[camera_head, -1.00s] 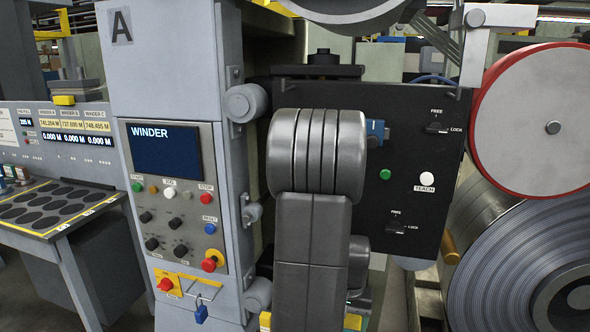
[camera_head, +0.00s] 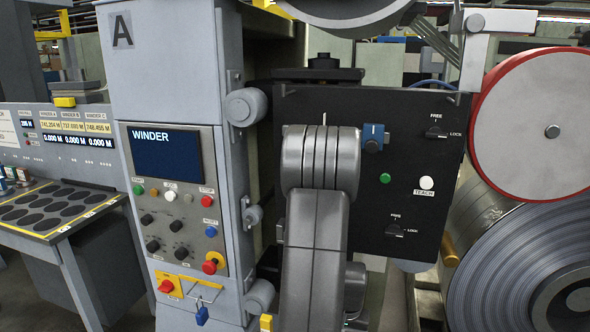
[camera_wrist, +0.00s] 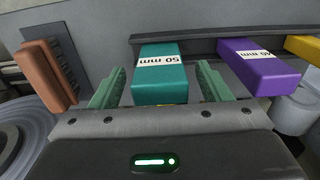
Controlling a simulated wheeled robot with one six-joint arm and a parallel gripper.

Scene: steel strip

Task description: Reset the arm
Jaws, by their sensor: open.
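My arm (camera_head: 318,220) stands in front of the black control panel in the head view, its upper links covering the panel's left part. My gripper is out of sight there. In the wrist view my gripper (camera_wrist: 160,85) is open, with its two green fingers on either side of a teal block (camera_wrist: 158,75) labelled 50 mm.
A purple block (camera_wrist: 258,66) and a yellow block (camera_wrist: 304,47) are to the right of the teal one; a brown block (camera_wrist: 47,75) is at the left. The WINDER cabinet (camera_head: 160,60), black panel (camera_head: 405,150) and red-rimmed roll (camera_head: 520,120) surround my arm.

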